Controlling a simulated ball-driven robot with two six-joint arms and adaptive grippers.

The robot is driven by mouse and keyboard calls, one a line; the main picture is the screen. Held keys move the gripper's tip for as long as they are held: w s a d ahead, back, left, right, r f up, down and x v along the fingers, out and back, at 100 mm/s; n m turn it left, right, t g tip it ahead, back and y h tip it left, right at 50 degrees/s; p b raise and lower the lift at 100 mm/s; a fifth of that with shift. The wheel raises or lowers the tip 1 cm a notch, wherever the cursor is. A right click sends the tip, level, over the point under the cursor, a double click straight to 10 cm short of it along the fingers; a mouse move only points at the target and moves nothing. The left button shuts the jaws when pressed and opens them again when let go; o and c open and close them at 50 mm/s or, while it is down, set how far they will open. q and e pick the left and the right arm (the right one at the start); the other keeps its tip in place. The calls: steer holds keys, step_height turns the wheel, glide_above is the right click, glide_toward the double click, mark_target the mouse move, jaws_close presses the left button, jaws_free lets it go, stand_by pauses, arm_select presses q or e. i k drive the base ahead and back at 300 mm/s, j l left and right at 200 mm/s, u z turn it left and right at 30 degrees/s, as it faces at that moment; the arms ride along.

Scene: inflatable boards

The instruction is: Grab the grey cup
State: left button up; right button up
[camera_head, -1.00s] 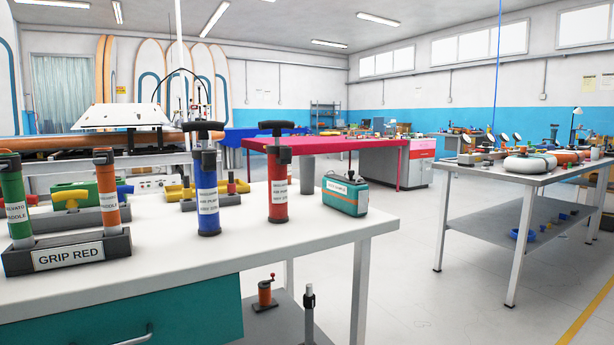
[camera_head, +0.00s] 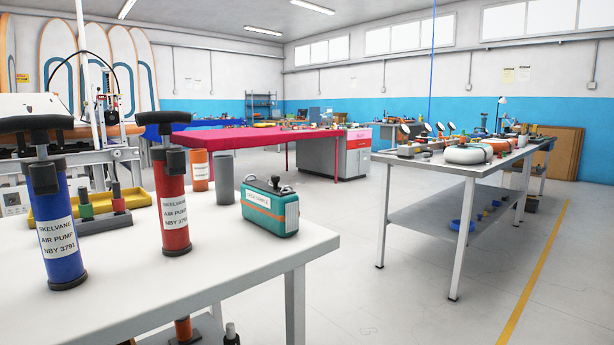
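A plain grey upright cylinder (camera_head: 223,180) stands on the near white table, between the red air pump and the teal case. It is the only grey cup-like thing I can make out, but I cannot tell for sure that it is a cup. Nothing touches it from my side. Neither of my grippers is in view.
The near white table (camera_head: 215,262) also holds a blue pump (camera_head: 62,225), a red pump (camera_head: 173,205), an orange cylinder (camera_head: 198,170) and a teal case (camera_head: 270,210). A grey workbench (camera_head: 466,170) stands at the right. The floor between is clear.

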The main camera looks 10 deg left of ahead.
mark_target(224, 164)
steer(key=i+l+z, duration=0.1)
steer(key=i+z, duration=0.95)
steer(key=i+u, duration=0.25)
steer(key=i+l+u, duration=0.2)
steer(key=i, duration=0.3)
steer(key=i+u, duration=0.15)
steer(key=u, duration=0.3)
steer(key=i+u, duration=0.15)
steer(key=u, duration=0.3)
steer(key=i+l+u, duration=0.15)
steer(key=u, duration=0.3)
steer(key=i+l+u, duration=0.1)
steer(key=u, duration=0.35)
